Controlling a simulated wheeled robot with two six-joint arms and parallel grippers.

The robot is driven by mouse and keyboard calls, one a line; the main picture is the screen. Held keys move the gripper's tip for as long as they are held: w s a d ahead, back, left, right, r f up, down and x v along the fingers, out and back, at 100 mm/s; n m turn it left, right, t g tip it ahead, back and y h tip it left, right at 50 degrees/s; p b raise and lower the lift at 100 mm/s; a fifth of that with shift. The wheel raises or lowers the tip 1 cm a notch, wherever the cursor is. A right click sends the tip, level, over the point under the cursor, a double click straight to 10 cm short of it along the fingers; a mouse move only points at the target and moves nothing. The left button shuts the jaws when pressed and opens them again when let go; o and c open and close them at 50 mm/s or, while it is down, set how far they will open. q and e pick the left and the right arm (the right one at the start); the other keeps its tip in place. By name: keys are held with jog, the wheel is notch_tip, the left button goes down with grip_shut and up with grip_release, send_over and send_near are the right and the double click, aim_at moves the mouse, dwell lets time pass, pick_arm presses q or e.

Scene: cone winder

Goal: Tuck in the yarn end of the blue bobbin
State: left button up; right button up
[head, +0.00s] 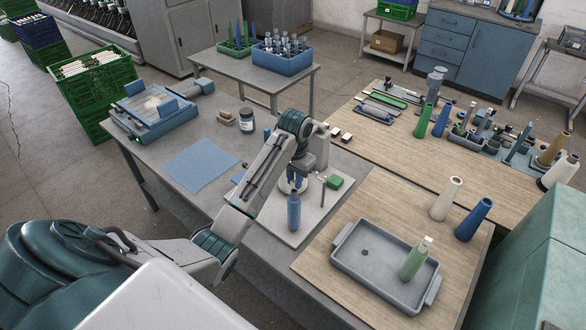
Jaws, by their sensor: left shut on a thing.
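The blue bobbin (293,212) is upright over the pale board at the front of the grey bench. My left gripper (295,185) points down at its top end and is shut on it. The fingertips are small and partly hidden, and I cannot tell whether the bobbin touches the board. I cannot make out its yarn end. Another dark blue bobbin (474,219) stands on the wooden table at the right. My right gripper is not in view.
A thin upright rod (322,192) and a green block (335,182) are close to the right of the gripper. A grey tray (352,244) holds a green bobbin (415,259); a cream bobbin (446,198) stands behind. A blue cloth (201,165) lies left on the bench.

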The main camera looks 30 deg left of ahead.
pick_arm(q)
jog(key=shift+s+d, duration=0.2)
dwell(0.3)
jog(key=shift+f, duration=0.3)
dwell(0.4)
jog(key=shift+f, duration=0.25)
dwell(0.7)
jog(key=o, duration=1.2)
